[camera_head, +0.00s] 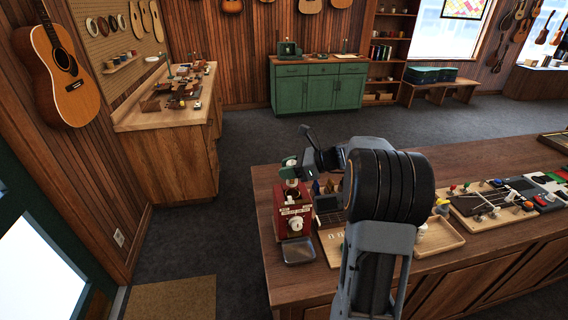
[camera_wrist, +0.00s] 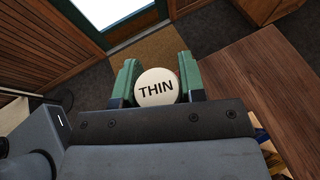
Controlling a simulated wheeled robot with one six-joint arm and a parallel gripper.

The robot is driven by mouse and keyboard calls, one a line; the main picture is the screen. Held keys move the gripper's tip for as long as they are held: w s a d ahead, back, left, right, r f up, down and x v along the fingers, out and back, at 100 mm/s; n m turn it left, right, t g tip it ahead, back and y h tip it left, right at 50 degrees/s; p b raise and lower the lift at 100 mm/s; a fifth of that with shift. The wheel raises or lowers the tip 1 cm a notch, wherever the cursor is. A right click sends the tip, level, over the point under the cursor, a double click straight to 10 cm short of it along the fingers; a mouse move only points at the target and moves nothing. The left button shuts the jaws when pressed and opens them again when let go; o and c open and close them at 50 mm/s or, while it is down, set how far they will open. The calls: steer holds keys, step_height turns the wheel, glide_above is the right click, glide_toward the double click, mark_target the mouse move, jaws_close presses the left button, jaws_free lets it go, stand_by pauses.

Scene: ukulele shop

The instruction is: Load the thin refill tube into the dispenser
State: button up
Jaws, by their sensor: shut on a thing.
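The dispenser (camera_head: 291,218) is a red machine with a white round dial on its front, at the left end of the wooden counter. My gripper (camera_head: 290,168) is above its top in the head view. In the wrist view the gripper (camera_wrist: 157,84) has its two green fingers shut on the thin refill tube (camera_wrist: 156,88), whose round white cap reads "THIN". The cap faces the wrist camera, and the tube's body below it is hidden. In the head view the tube is too small to tell whether its lower end touches the dispenser.
A metal tray (camera_head: 298,251) sits in front of the dispenser. A wooden tray (camera_head: 438,239) and a board with small parts (camera_head: 489,202) lie farther right on the counter (camera_head: 459,264). My arm hides the counter's middle. The floor (camera_head: 232,225) left of the counter is clear.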

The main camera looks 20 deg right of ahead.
mark_target(289, 182)
steer(key=shift+f+b, duration=2.5)
steer(key=shift+f, duration=0.35)
steer(key=shift+d+r+p, duration=0.1)
steer(key=shift+p, duration=0.35)
steer(key=shift+f+b, duration=0.4)
steer(key=shift+f, duration=0.3)
steer(key=o, duration=0.6)
steer(key=shift+o, duration=0.2)
steer(key=p+v, duration=0.5)
steer(key=v, duration=0.6)
